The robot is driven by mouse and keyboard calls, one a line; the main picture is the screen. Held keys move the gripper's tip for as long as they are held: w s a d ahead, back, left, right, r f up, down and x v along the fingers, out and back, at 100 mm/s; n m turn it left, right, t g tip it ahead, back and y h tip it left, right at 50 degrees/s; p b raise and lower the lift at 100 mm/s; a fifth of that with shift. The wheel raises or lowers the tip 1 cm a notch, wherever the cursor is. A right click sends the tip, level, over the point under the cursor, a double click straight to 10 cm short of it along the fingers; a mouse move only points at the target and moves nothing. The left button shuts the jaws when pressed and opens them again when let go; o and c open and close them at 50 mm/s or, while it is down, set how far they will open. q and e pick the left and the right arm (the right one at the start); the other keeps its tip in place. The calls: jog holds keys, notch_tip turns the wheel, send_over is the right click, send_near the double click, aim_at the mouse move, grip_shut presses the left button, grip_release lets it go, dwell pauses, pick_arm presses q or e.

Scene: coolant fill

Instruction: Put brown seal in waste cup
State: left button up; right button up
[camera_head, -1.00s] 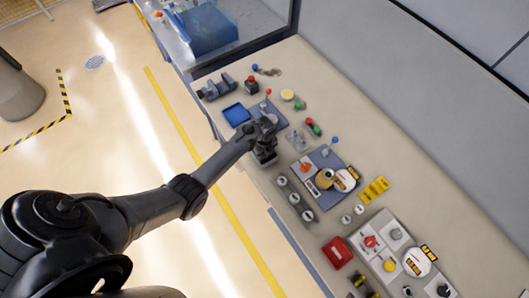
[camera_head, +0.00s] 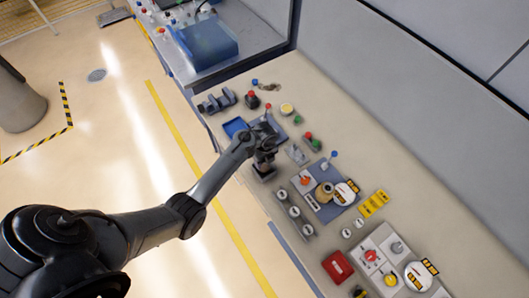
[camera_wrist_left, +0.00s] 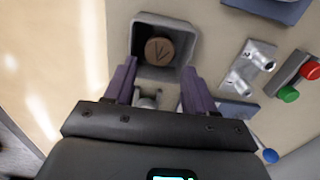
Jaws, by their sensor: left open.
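The brown seal (camera_wrist_left: 160,50), a round brown disc with a dark mark on top, lies inside a square grey open-topped cup (camera_wrist_left: 191,38) in the left wrist view. I cannot tell for sure whether this is the waste cup. My left gripper (camera_wrist_left: 158,82) is open, with its two fingers apart at the near side of the cup and nothing held between them. In the head view my left gripper (camera_head: 264,155) is low over the bench, and the seal cannot be made out there. My right gripper is not in view.
A blue tray (camera_head: 235,127) is beyond the gripper. In the wrist view a grey metal fitting (camera_wrist_left: 247,68) and red and green knobs (camera_wrist_left: 288,93) stand to the right. A plate with an orange knob (camera_head: 305,180) and a red box (camera_head: 337,266) lie nearer on the bench.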

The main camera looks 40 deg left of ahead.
aim_at(265, 168)
pick_arm(q)
notch_tip(265, 168, up, 6)
jog(key=s+d+r+n+t, duration=0.1)
jog(key=s+d+r+n, duration=0.2)
jog(key=s+n, duration=0.3)
jog(key=s+d+r+n+t, duration=0.1)
jog(key=s+d+r+n, duration=0.3)
jog(key=s, duration=0.6)
jog(key=s+d+r+n+t, duration=0.1)
jog(key=s+d+r+n, duration=0.2)
jog(key=s+n, duration=0.5)
jog(key=shift+d+r+n+t, duration=0.25)
jog(key=shift+r+n, duration=0.25)
jog(key=shift+r, duration=0.3)
jog(key=shift+p, duration=0.3)
